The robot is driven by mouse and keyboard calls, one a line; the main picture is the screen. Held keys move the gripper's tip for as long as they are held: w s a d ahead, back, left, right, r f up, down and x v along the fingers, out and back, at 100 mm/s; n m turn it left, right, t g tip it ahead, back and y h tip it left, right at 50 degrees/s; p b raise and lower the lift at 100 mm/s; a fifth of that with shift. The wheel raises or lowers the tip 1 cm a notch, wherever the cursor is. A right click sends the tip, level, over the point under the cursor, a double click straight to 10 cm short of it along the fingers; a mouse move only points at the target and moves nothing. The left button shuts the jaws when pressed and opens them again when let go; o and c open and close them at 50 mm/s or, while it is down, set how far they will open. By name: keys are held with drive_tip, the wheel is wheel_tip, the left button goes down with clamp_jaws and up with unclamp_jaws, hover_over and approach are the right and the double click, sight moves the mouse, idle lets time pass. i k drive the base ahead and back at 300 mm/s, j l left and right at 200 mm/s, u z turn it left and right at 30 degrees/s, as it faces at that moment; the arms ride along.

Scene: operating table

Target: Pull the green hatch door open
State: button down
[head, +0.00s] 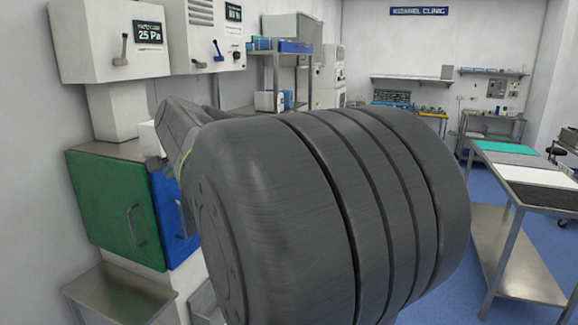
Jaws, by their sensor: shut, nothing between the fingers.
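The green hatch door (100,205) is on the front of a wall cabinet at the left of the head view. It looks shut, lying flat with the cabinet front. Its slim upright metal handle (133,228) is near its right edge, with nothing touching it. A blue door (172,222) adjoins it on the right, partly hidden by my arm. My gripper cannot be made out; my large dark arm links fill the middle of the view and hide what lies behind them.
A metal tray stand (118,295) stands below the green door. Wall units with levers (108,40) hang above it. A metal table (520,160) stands at the right, with blue floor around it. A shelf rack (275,75) is behind.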

sight(114, 201)
drive_tip(key=u, duration=1.3)
